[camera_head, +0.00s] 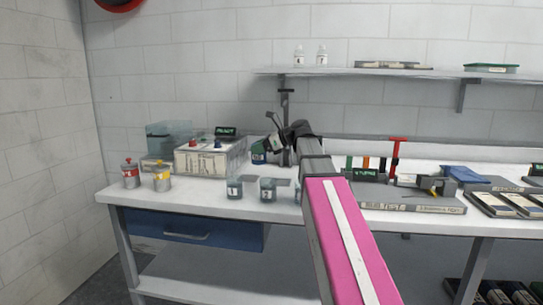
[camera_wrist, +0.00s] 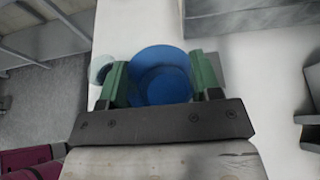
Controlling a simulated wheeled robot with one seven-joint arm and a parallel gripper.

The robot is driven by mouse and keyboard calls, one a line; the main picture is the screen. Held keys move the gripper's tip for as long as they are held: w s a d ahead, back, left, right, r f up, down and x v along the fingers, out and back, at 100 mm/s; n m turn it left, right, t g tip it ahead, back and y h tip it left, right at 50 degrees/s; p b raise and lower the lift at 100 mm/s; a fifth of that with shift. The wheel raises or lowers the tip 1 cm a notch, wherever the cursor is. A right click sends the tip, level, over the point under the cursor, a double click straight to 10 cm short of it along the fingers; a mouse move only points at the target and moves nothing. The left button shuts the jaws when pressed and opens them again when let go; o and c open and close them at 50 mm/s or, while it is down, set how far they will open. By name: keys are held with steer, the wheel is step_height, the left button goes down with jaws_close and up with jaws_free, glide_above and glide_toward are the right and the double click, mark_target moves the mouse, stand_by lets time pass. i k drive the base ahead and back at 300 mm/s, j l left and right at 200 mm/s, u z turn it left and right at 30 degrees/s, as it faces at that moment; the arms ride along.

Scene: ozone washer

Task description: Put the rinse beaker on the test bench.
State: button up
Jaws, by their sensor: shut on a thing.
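A blue beaker (camera_wrist: 160,75) sits between the two green fingers of my gripper (camera_wrist: 162,88) in the wrist view. My gripper is shut on it, and I look down into its round mouth. In the head view the beaker (camera_head: 258,153) shows as a small bluish vessel with a dark blue mark, at the end of my gripper (camera_head: 268,145). Its label is too small to read, and its height over the bench is hard to tell. The white test bench (camera_head: 205,200) runs across the head view below it.
Numbered beakers (camera_head: 234,188) (camera_head: 268,190) stand near the bench's front edge. A white meter box (camera_head: 208,158) stands behind left, with two small cans (camera_head: 161,179) (camera_head: 130,175) farther left. A grey tool rack (camera_head: 400,196) lies right of my arm. A shelf (camera_head: 390,73) hangs above.

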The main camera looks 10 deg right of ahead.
mark_target(249, 178)
steer(key=k+j+z, duration=0.15)
steer(key=j, duration=0.4)
steer(key=k+j+z, duration=0.15)
steer(key=k+j, duration=0.2)
steer(key=j, duration=0.15)
steer(key=k+j+z, duration=0.15)
steer(key=j, duration=0.35)
steer(key=k+j+z, duration=0.15)
steer(key=k+j, duration=0.25)
steer(key=j, duration=0.05)
